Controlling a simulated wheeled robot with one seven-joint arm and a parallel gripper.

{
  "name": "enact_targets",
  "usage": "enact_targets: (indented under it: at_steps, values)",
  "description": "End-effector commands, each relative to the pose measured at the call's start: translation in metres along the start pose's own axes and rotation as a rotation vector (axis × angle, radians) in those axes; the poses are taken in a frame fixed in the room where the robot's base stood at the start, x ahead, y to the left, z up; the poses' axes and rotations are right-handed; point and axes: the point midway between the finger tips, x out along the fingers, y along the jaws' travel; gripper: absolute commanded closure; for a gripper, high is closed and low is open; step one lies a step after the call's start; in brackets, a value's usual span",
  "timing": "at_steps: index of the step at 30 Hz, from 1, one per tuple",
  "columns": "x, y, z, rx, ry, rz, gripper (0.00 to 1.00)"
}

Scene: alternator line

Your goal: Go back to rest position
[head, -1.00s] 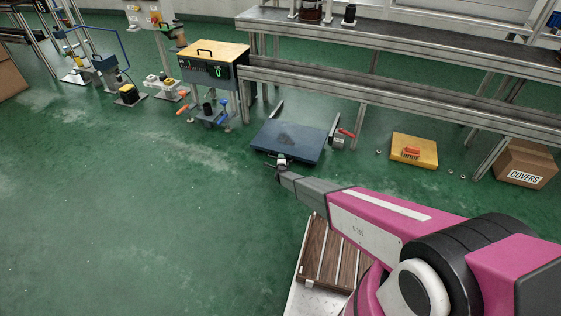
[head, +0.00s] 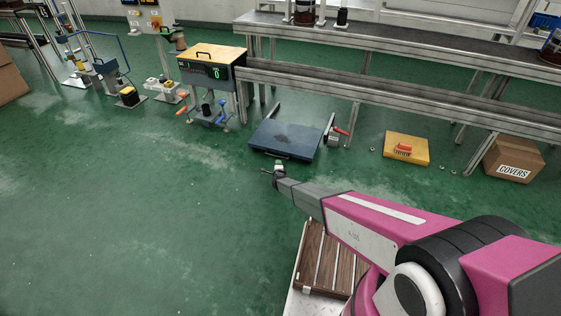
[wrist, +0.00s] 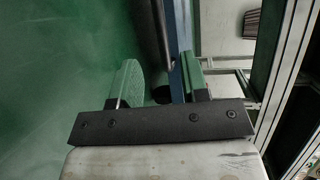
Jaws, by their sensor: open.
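My gripper (head: 273,172) is at the end of my pink and grey arm in the head view, in front of the blue platform (head: 286,139) and apart from it in the picture. In the wrist view my gripper (wrist: 158,85) has its two green-padded fingers spread apart, with nothing held between them. A dark bar and a blue strip show behind the fingers there; I cannot tell exactly what they belong to.
A conveyor frame (head: 400,105) runs along the back right. A yellow plate (head: 407,149) and a cardboard box (head: 513,158) marked COVERS sit at the right. A yellow-topped box with a display (head: 212,72) stands behind. Green floor (head: 130,220) is open at left.

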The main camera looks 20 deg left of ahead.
Motion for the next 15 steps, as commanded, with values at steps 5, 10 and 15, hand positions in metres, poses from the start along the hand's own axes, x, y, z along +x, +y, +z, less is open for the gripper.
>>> enact_targets:
  at_steps: [5,10,15]
  values:
    - [0.0,-0.001,-0.001,-0.001,0.0,0.001,0.59]
    - [-0.014,-0.031,-0.022,-0.063,-0.009,0.053,0.59]
    - [-0.053,-0.101,-0.076,-0.238,-0.047,0.2,0.59]
